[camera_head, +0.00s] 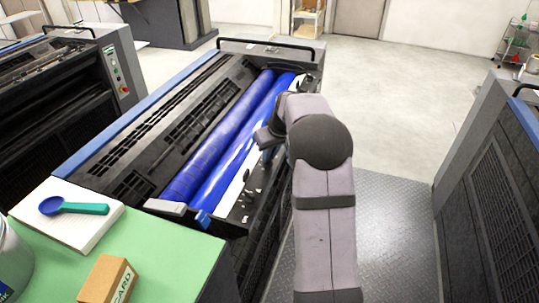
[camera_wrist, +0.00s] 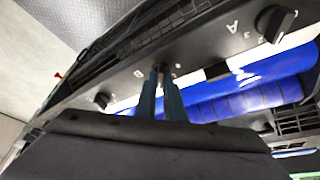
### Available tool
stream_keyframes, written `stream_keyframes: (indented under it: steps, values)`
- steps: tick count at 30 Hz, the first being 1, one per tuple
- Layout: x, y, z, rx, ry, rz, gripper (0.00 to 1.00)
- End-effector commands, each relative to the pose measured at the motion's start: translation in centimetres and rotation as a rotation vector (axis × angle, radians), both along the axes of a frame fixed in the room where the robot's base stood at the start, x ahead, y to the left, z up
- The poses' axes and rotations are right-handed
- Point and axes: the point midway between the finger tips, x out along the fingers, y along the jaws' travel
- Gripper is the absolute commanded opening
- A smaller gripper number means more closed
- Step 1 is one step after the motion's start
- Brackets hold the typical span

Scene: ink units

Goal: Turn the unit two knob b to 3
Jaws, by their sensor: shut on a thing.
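The ink unit (camera_head: 120,150) in front of me has two long blue rollers (camera_head: 225,135) and a dark panel along its right side. In the wrist view, my gripper (camera_wrist: 161,78) points at this panel, its two fingers shut on a small dark knob (camera_wrist: 160,67) beside what looks like a letter B. The fingers cover most of this knob, so its setting cannot be read. A black knob (camera_wrist: 275,20) near the letter A and another dark knob (camera_wrist: 100,100) stand on either side, apart from my gripper. My arm hides part of the panel in the head view.
A green table (camera_head: 160,255) at the front left holds a white pad (camera_head: 75,225), a blue and green scoop (camera_head: 75,207), a cardboard box (camera_head: 108,280) and a jar (camera_head: 12,260). Other units stand left (camera_head: 60,90) and right (camera_head: 490,170). The metal walkway (camera_head: 395,220) is clear.

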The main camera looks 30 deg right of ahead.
Motion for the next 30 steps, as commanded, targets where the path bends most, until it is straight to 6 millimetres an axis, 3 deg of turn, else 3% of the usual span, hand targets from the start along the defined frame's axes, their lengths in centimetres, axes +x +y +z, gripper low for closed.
stream_keyframes:
  steps: [15,30]
  values:
    - [0.09,0.43,0.05,-0.003,0.0,-0.433,0.0]
    - [0.11,0.46,0.03,0.0,0.0,-0.607,0.0]
